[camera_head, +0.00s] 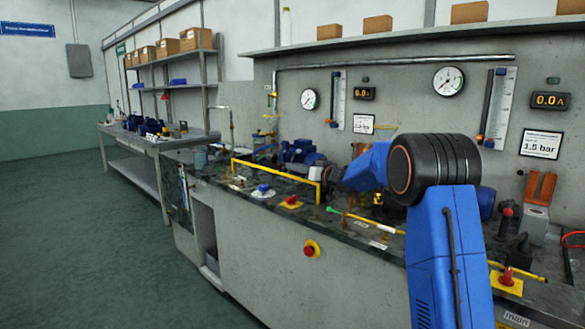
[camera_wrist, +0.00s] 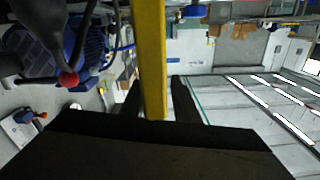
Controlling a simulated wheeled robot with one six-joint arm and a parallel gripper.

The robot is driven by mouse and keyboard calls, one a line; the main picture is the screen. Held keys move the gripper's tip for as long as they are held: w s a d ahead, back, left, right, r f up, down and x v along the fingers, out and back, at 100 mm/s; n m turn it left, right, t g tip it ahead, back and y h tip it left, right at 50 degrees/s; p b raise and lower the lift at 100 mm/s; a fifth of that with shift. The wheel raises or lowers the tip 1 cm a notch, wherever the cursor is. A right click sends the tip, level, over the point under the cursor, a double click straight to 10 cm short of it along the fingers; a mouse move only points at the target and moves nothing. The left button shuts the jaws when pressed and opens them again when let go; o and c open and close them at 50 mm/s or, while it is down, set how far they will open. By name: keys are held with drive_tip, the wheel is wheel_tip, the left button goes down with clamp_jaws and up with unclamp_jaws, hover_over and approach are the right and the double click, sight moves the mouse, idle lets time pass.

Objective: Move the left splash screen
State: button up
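The left splash screen is a yellow-framed guard (camera_head: 275,168) standing along the front left of the bench, with a clear opening between its posts. My gripper (camera_head: 325,175) is at the frame's right end. In the wrist view the yellow bar (camera_wrist: 151,60) runs down between the two dark fingers of my gripper (camera_wrist: 160,95). The bar lies close to the left finger, and a thin gap seems to show on the right. Whether the fingers press on it cannot be told. The palm hides the bar's near end.
Blue pumps (camera_head: 298,152) stand behind the screen. A red emergency button (camera_head: 311,249) is on the bench front, and a blue-capped part (camera_head: 262,190) lies before the screen. A green-tipped yellow rod (camera_head: 365,220) lies to the right. The floor (camera_head: 90,260) at left is clear.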

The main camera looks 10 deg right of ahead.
drive_tip(key=v, duration=1.4)
drive_tip(key=shift+s+d, duration=0.2)
drive_tip(key=shift+s, duration=0.05)
